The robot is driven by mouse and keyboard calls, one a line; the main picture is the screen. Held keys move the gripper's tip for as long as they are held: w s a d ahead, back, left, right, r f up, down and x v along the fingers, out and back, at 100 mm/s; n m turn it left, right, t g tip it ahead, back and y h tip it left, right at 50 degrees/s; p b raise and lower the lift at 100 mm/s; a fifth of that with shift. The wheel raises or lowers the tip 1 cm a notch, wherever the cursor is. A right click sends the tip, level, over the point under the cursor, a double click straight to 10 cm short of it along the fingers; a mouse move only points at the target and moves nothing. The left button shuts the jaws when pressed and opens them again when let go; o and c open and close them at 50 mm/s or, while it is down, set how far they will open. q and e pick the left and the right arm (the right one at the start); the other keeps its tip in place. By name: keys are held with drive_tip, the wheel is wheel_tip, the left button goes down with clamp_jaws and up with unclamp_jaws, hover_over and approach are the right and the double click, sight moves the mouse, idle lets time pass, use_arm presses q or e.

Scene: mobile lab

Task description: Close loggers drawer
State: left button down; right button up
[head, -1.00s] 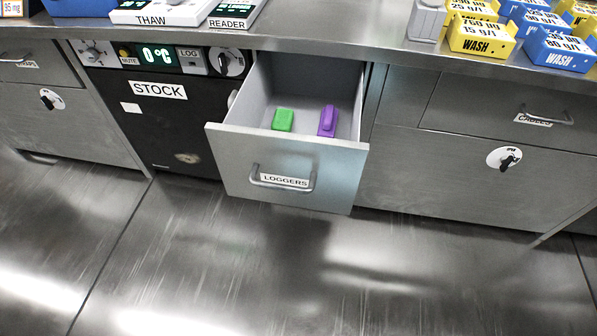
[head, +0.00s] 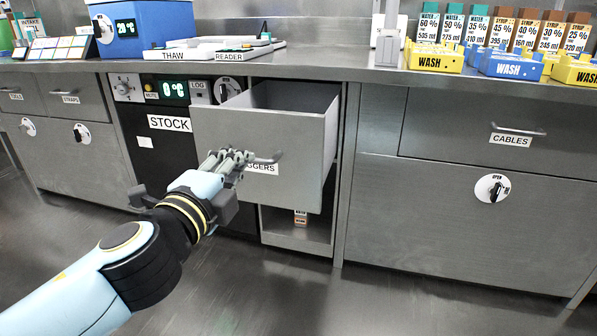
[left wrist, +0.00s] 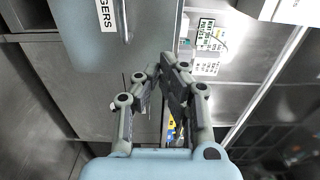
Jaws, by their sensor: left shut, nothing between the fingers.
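The loggers drawer (head: 300,190) is pulled open and stands out from the steel cabinet under the counter. Its grey front carries a bar handle and a partly covered LOGGERS label (head: 263,169). My left gripper (head: 232,160) is in front of the drawer face, over the left part of the handle and label in the head view. Its fingers are shut with nothing between them. In the left wrist view the gripper (left wrist: 172,75) appears beside the drawer front (left wrist: 150,40) and its handle; contact cannot be told. The drawer's contents are hidden from this angle. My right gripper is not in view.
A black STOCK unit (head: 165,150) is left of the drawer, and a closed CABLES drawer (head: 470,125) is to the right. An open lower compartment (head: 290,235) below holds a small box. The counter (head: 330,68) holds racks and devices. The floor in front is clear.

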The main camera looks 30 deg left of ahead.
use_arm(q)
drive_tip(key=f, duration=0.1)
drive_tip(key=p, duration=0.1)
approach(273, 130)
drive_tip(key=x, duration=0.6)
drive_tip(key=shift+f, duration=0.1)
drive_tip(key=shift+w+a, duration=0.2)
drive_tip(key=shift+w, duration=0.45)
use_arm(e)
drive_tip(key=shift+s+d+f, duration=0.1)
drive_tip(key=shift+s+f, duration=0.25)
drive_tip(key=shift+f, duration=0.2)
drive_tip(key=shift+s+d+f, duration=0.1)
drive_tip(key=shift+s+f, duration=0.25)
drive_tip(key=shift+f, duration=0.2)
use_arm(q)
drive_tip(key=shift+w, duration=0.1)
